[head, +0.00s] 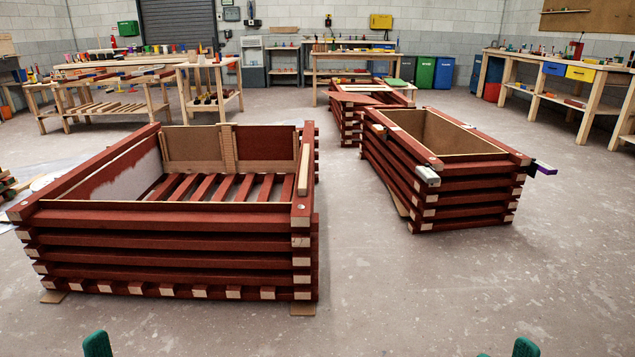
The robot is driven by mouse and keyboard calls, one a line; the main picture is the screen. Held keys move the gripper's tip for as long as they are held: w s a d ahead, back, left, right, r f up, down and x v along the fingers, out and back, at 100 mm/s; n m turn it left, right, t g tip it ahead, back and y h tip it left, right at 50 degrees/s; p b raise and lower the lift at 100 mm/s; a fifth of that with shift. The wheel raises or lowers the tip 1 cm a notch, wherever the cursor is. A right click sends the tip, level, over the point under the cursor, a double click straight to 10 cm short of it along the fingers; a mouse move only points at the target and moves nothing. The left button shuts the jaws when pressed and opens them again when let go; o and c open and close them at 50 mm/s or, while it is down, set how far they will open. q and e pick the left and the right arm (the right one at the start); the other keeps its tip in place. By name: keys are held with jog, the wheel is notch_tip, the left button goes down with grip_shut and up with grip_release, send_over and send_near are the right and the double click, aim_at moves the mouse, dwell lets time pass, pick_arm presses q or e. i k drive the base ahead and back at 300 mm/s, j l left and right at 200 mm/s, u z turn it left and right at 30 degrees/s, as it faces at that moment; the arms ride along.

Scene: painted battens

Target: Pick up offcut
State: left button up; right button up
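A pale strip of bare wood (304,171), which looks like the offcut, lies lengthwise on the right top rim of the large dark red batten box (170,222). Nothing holds it. My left gripper shows only as one green fingertip at the bottom left edge, so its opening cannot be judged. My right gripper (504,352) shows two green tips set apart at the bottom edge, with nothing seen between them. Both are low in the picture, well apart from the strip. The rest of both grippers is out of frame.
A second red batten box (455,165) stands right, with a grey-white piece (428,176) and a purple-ended piece (545,167) at its corners. A third (350,122) stands behind. Workbenches (205,82) line the back. The concrete floor (400,290) is clear at front right.

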aim_at(303, 185)
jog(key=i+j, duration=0.15)
jog(key=i, duration=0.15)
jog(key=i+j, duration=0.15)
jog(key=i, duration=0.2)
jog(key=i+l, duration=0.25)
jog(key=i, duration=0.2)
jog(key=i+l, duration=0.2)
jog(key=i, duration=0.25)
jog(key=i+l, duration=0.25)
jog(key=i, duration=0.2)
jog(key=i+l+z, duration=0.1)
jog(key=i+l, duration=0.15)
jog(key=i, duration=0.2)
jog(key=i+l, duration=0.2)
jog(key=i, duration=0.3)
